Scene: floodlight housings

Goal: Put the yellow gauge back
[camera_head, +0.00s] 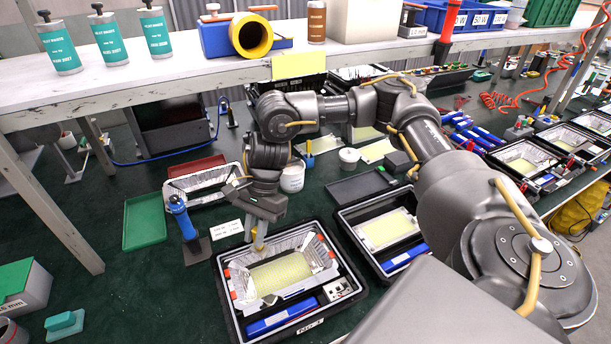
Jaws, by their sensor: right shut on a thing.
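My right gripper (257,232) points down over the far left part of the nearest floodlight housing (222,283). It is shut on a small yellow piece, which looks like the yellow gauge (259,243). The piece is mostly hidden by the fingers, and I cannot tell whether it touches the housing. The housing is a black case with a shiny reflector and a yellow LED panel (275,277), with a blue block (282,317) at its front. My left gripper is not in view.
A blue-handled tool (180,215) stands on a black base left of the housing, near white labels (226,229). A green tray (145,222) lies further left. A second housing (388,228) is close on the right. A white shelf (130,88) spans the back.

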